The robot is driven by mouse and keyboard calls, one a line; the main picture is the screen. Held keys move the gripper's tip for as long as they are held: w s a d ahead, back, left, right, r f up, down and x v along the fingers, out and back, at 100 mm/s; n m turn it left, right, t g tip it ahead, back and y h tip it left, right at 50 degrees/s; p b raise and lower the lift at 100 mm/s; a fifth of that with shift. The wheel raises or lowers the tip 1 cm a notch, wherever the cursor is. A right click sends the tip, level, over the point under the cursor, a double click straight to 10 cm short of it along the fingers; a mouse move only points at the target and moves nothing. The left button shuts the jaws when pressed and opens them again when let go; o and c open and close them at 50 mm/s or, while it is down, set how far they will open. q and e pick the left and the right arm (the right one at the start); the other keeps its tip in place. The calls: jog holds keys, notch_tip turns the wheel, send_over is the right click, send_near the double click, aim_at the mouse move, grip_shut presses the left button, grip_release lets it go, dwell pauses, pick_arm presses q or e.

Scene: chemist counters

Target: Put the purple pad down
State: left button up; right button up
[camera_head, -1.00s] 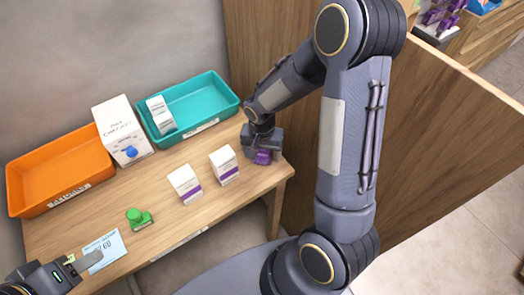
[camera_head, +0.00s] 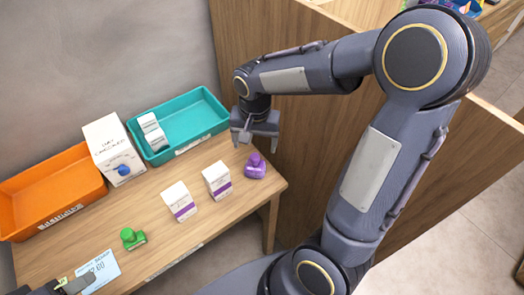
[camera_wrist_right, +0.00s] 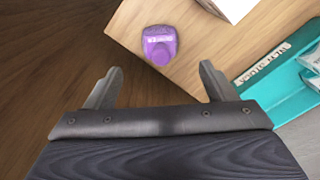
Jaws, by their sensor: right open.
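The purple pad (camera_head: 255,167) rests on the wooden counter near its right end, to the right of two white boxes. It also shows in the right wrist view (camera_wrist_right: 160,45), lying on the wood near the counter's edge, beyond my fingertips. My right gripper (camera_head: 255,146) is open and empty, raised above and behind the pad, and apart from it. Its two fingers show spread in the right wrist view (camera_wrist_right: 160,78). My left gripper (camera_head: 72,284) is at the lower left corner by a price card; its jaws are too cut off to judge.
Two white boxes with purple bands (camera_head: 179,201) (camera_head: 217,179) stand left of the pad. A green pad (camera_head: 133,238) lies further left. An orange tray (camera_head: 60,215), a box with a blue knob (camera_head: 105,140) and a teal tray (camera_head: 207,101) line the back. A wooden partition (camera_head: 330,170) stands at right.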

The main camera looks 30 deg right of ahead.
jog(key=s+a+r+n+t+y, duration=0.2)
jog(key=s+r+n, duration=0.1)
jog(key=s, duration=0.5)
jog(key=s+a+r+n+t+y, duration=0.1)
jog(key=s+r+n+t, duration=0.2)
jog(key=s, duration=0.5)
jog(key=shift+a+r+y, duration=0.4)
jog(key=shift+r, duration=0.2)
